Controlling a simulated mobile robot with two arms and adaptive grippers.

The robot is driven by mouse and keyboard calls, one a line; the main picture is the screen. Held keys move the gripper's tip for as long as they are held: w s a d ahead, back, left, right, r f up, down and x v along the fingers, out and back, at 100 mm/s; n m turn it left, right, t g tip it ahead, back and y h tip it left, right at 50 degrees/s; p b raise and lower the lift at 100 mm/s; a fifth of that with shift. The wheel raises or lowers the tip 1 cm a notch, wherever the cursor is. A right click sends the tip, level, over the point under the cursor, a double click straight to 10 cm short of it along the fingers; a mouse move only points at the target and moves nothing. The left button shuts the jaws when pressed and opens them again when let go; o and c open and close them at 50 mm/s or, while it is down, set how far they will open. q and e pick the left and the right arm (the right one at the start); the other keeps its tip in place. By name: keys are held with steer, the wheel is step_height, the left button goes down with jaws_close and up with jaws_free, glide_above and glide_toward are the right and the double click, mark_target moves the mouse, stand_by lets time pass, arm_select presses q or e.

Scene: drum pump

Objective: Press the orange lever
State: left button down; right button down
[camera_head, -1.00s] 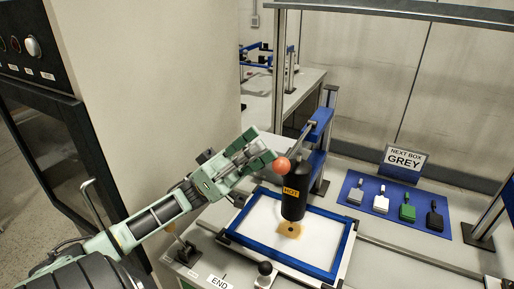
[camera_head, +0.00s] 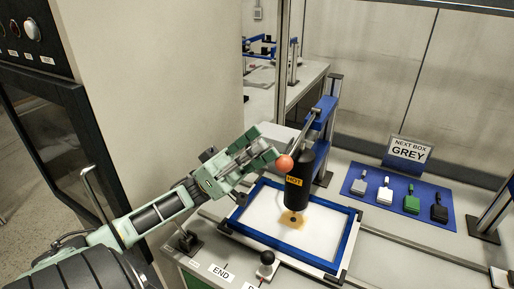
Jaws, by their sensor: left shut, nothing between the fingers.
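The orange lever knob (camera_head: 284,163) is a round ball beside a black cylinder (camera_head: 299,182) marked HOT. The cylinder stands over a blue-framed white tray (camera_head: 264,222), above a small tan piece (camera_head: 293,220) with a dark centre. My left gripper (camera_head: 268,152) is shut and empty. Its fingers reach in from the left and end right at the orange knob; whether they touch it I cannot tell. My right gripper is not in view.
A blue mat (camera_head: 396,197) with several small tags, one grey, white, green and black, lies at the right. A sign (camera_head: 408,150) reads NEXT BOX GREY. A black-knobbed lever (camera_head: 267,258) stands at the front edge. A metal post (camera_head: 285,60) rises behind.

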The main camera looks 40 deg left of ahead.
arm_select(q)
step_height(320, 180, up, 10)
steer(key=shift+f, duration=0.15)
stand_by(0.7)
